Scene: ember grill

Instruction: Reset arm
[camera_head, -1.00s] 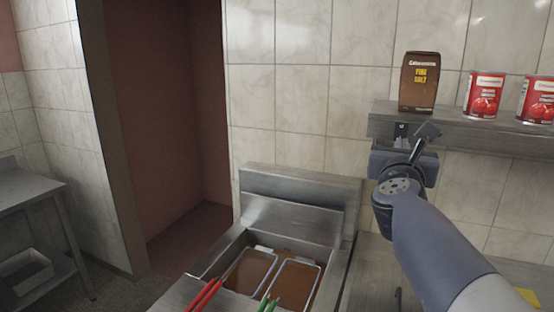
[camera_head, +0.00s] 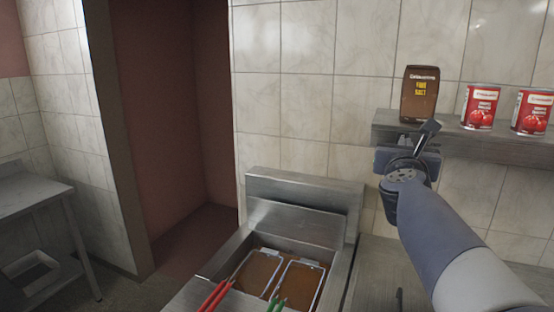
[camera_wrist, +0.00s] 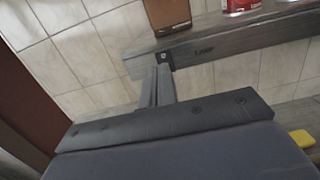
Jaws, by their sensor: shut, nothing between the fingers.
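My arm reaches up from the lower right in the head view. My gripper (camera_head: 428,130) is at its end, just in front of the shelf's left end and below the brown carton. In the wrist view my gripper (camera_wrist: 158,78) shows its two fingers together with nothing between them. They point toward the shelf's edge and bracket. I cannot tell whether the fingers touch the shelf.
A wall shelf (camera_head: 464,140) holds a brown carton (camera_head: 420,95) and two red cans (camera_head: 481,106). A deep fryer (camera_head: 303,195) with two baskets, one red-handled and one green-handled, stands below. A metal table (camera_head: 30,205) is at the left, beside a doorway (camera_head: 172,120).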

